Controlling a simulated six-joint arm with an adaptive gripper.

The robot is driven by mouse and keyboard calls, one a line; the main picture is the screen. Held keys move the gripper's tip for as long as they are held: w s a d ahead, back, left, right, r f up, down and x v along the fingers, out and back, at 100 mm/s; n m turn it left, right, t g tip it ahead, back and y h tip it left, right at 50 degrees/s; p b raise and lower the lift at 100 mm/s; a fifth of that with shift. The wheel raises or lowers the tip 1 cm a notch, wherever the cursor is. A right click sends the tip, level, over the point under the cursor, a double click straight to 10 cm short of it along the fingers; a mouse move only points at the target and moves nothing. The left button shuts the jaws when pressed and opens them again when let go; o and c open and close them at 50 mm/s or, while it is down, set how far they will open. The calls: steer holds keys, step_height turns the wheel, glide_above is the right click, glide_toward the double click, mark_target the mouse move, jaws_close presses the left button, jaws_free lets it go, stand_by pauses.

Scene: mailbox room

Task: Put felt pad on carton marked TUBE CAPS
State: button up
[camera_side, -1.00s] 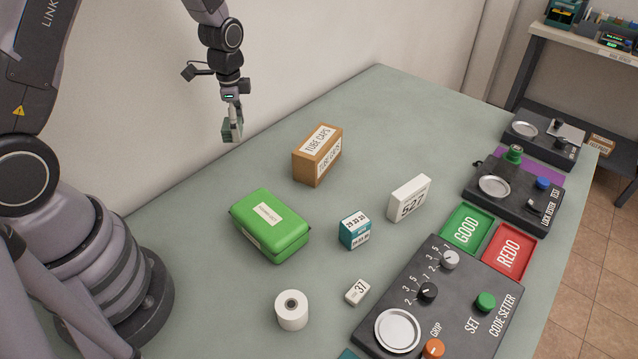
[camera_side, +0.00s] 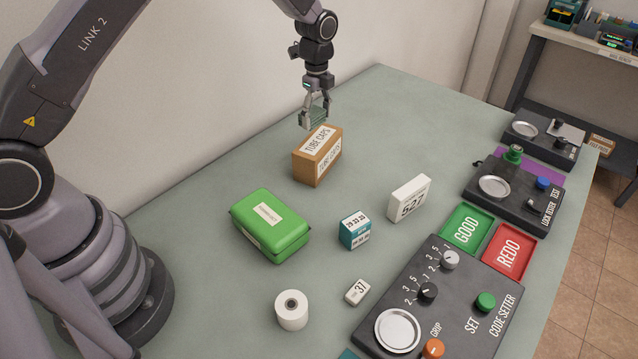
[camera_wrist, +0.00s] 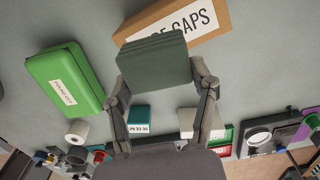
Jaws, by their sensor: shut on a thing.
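The felt pad (camera_side: 313,117) is a dark green block between the fingers of my gripper (camera_side: 314,113). In the wrist view the pad (camera_wrist: 154,60) fills the space between the fingertips (camera_wrist: 160,78) and covers part of the carton. The carton marked TUBE CAPS (camera_side: 316,163) is a brown box with white labels, standing on the table. It also shows in the wrist view (camera_wrist: 217,14), behind the pad. In the side view the pad appears over the carton's back edge; I cannot tell the exact height of the gap between them.
A green case (camera_side: 270,226) lies left of the carton. A white box (camera_side: 409,199), a teal box (camera_side: 354,231), a small white box (camera_side: 357,292) and a white roll (camera_side: 291,310) stand nearer. The code setter (camera_side: 455,295) and GOOD and REDO trays (camera_side: 508,252) are at right.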

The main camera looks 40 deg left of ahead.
mark_target(323, 123)
steer(key=shift+w+f, duration=0.8)
steer(key=shift+f, duration=0.2)
steer(key=shift+w+f, duration=0.1)
steer(key=shift+f, duration=1.45)
steer(key=shift+f, duration=0.15)
steer(key=o, duration=0.9)
